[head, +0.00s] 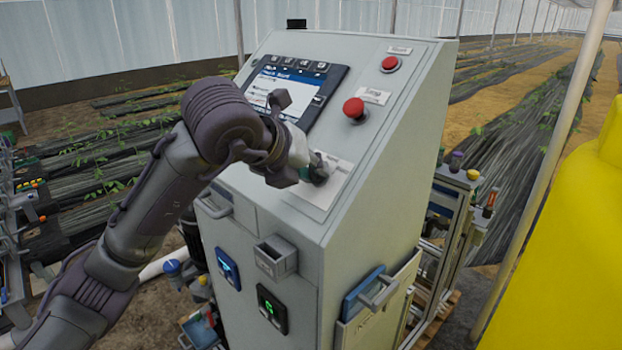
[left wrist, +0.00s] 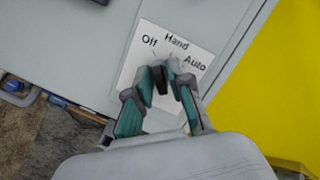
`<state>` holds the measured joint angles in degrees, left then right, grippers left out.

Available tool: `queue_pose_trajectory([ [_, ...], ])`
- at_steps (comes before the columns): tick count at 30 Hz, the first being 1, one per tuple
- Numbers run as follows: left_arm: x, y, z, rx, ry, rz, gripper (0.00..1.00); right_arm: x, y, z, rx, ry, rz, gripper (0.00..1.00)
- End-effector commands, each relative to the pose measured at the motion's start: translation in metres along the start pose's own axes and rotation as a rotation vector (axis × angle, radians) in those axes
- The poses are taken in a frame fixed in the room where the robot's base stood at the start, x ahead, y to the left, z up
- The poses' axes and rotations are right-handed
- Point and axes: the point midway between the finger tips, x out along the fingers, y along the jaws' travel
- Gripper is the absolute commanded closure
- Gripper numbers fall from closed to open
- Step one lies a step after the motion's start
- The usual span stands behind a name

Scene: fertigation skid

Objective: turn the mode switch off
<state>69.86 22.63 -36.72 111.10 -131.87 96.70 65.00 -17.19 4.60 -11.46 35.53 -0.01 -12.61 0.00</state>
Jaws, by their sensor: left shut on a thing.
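The mode switch (left wrist: 160,77) is a small dark knob on a white label plate (left wrist: 140,62) marked Off, Hand and Auto. The plate also shows in the head view (head: 333,184), on the sloping front of the grey cabinet. My left gripper (head: 313,169) reaches it from the left, and in the left wrist view its teal-padded fingers (left wrist: 166,82) are shut around the knob. The fingers hide much of the knob, so I cannot tell for certain which mark it points to. My right gripper is not in view.
Above the switch are a display screen (head: 293,85), a red mushroom button (head: 354,108) and another red button (head: 390,63). A small open box (head: 276,257) sticks out below on the cabinet (head: 310,235). A yellow tank (head: 560,250) stands at the right.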

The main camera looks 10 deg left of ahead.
Motion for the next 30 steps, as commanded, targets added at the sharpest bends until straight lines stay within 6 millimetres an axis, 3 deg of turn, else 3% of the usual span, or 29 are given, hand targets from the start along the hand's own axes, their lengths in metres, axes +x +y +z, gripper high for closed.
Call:
queue_pose_trajectory([
  [22,-0.0005,-0.0001,0.0013,-0.082,-0.002,0.017,1.00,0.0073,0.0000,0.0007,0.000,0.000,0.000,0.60],
  [23,-0.0005,-0.0001,0.0013,-0.082,-0.002,0.017,0.75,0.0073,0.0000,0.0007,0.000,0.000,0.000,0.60],
  [24,-0.0005,-0.0001,0.0012,-0.082,-0.002,0.017,0.68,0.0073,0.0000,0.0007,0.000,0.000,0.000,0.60],
  [30,-0.0002,0.0000,0.0008,-0.081,-0.001,0.017,0.66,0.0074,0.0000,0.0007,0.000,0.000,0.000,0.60],
])
